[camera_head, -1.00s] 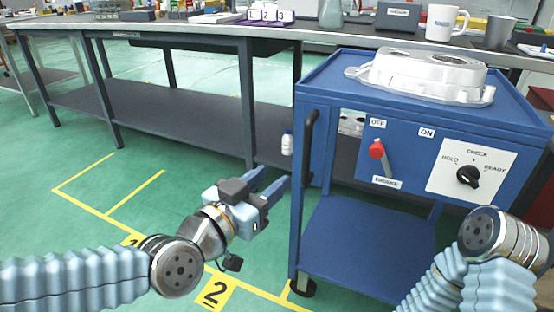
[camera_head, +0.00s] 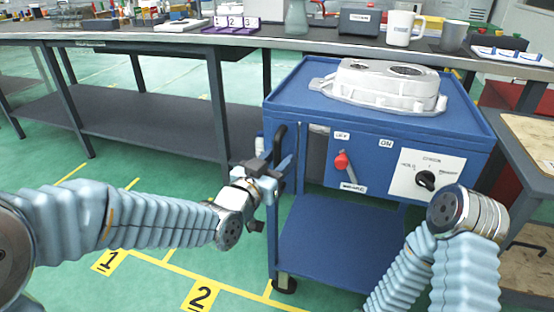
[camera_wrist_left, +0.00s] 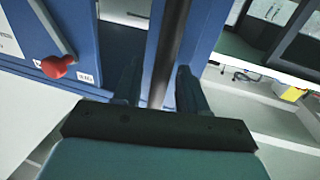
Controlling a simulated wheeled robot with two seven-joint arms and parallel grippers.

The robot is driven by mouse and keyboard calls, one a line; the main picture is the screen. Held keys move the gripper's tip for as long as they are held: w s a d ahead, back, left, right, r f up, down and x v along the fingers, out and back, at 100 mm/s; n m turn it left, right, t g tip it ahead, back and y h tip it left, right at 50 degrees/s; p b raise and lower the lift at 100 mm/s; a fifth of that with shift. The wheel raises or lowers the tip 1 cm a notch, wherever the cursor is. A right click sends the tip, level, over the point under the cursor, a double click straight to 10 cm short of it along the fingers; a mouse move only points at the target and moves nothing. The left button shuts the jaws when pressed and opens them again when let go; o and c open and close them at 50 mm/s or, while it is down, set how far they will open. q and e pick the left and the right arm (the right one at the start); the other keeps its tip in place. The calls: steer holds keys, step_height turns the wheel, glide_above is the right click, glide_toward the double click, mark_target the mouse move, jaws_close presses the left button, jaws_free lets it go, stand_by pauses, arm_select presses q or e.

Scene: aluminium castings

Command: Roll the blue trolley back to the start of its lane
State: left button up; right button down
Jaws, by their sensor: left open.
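The blue trolley (camera_head: 350,248) stands on the green floor at the right of the head view, with an aluminium casting (camera_head: 385,84) on its top. Its dark upright handle (camera_head: 279,148) is on the left front corner. My left gripper (camera_head: 278,160) is open at this handle. In the left wrist view the handle bar (camera_wrist_left: 170,55) runs between the two open fingers (camera_wrist_left: 158,88); whether they touch it I cannot tell. Yellow lane lines with number plates 1 (camera_head: 108,262) and 2 (camera_head: 201,295) mark the floor. My right arm shows at lower right; its fingers are out of view.
The trolley's front panel has a red lever (camera_head: 341,162) and a black knob (camera_head: 426,180). A long grey workbench (camera_head: 150,44) stands behind the trolley. A wooden-topped table (camera_head: 530,140) is close on the right. Floor left of the trolley is clear.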

arm_select(q)
jaws_close()
stand_by(0.3)
steer(key=shift+w, duration=0.1)
